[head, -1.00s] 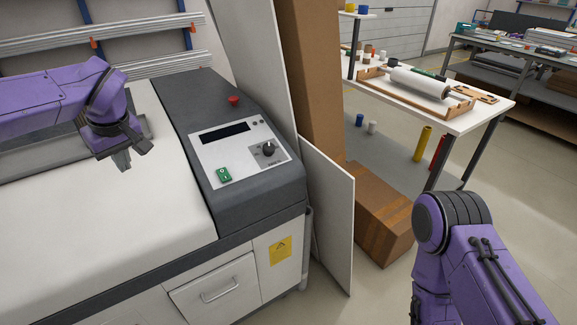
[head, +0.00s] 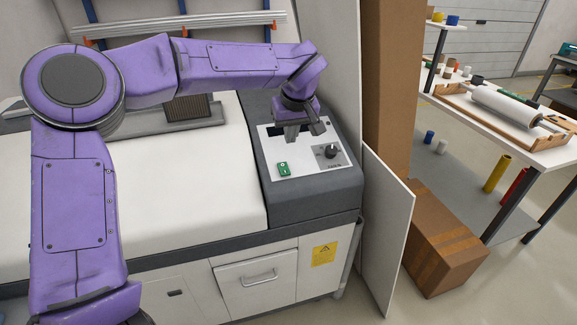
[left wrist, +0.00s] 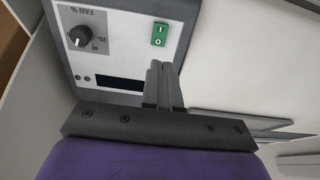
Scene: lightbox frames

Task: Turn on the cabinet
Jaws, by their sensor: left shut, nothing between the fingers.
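The cabinet (head: 315,205) is white with a dark grey control housing at its right end. Its white panel (head: 307,168) carries a green rocker switch (head: 284,169), a black fan knob (head: 331,151) and a dark display partly hidden by my gripper. My left gripper (head: 291,141) hangs over the display, behind the green switch in the head view, shut and empty. In the left wrist view its closed fingers (left wrist: 161,68) point toward the green switch (left wrist: 159,34), apart from it in the picture; the knob (left wrist: 80,36) is to the left. My right gripper is out of view.
A worktable (head: 560,158) with a roll stands farther right.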

